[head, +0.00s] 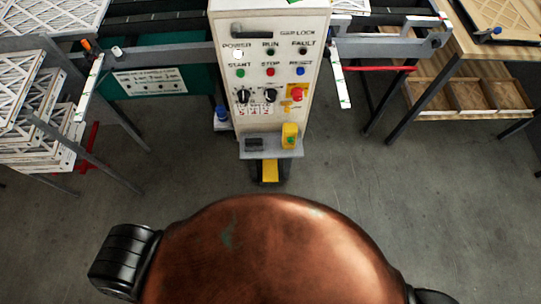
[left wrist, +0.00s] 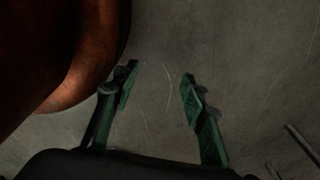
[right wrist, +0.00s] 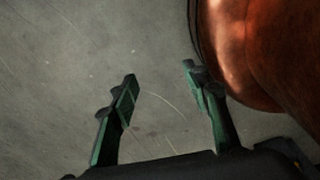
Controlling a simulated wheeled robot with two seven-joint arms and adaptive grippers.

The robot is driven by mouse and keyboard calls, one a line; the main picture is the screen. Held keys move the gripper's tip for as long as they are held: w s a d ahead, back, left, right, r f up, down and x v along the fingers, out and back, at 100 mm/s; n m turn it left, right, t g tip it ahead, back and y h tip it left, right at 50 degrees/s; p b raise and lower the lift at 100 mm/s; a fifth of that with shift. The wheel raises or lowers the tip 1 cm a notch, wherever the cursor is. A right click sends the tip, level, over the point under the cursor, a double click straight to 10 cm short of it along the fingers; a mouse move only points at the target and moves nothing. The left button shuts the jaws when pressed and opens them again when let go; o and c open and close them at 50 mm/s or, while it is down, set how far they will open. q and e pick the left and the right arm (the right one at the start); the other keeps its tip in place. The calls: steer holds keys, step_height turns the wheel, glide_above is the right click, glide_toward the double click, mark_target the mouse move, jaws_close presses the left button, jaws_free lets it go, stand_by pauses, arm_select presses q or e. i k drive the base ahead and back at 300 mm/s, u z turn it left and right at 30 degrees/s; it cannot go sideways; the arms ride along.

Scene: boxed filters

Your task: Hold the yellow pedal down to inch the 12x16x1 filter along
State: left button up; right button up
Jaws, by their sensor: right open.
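The yellow pedal (head: 270,171) sits low at the foot of the control cabinet (head: 268,110), under its small grey shelf (head: 270,151). White pleated filters (head: 30,110) are stacked on a rack at the left in the head view; their sizes cannot be read, so I cannot tell which is 12x16x1. My left gripper (left wrist: 158,82) is open and empty over bare floor in the left wrist view. My right gripper (right wrist: 160,75) is open and empty over bare floor in the right wrist view. Neither gripper shows in the head view.
The cabinet carries several buttons and a red stop knob (head: 297,93). A yellow box with a green button (head: 290,136) stands on the shelf. A wooden bench (head: 455,35) is at the right, metal rack legs at the left. Floor in front of the pedal is clear.

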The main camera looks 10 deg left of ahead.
mark_target(269, 167)
steer(key=u, duration=1.85)
steer(key=k, duration=1.35)
steer(key=z, duration=1.7)
steer(key=i, duration=0.5)
steer(key=z, duration=0.1)
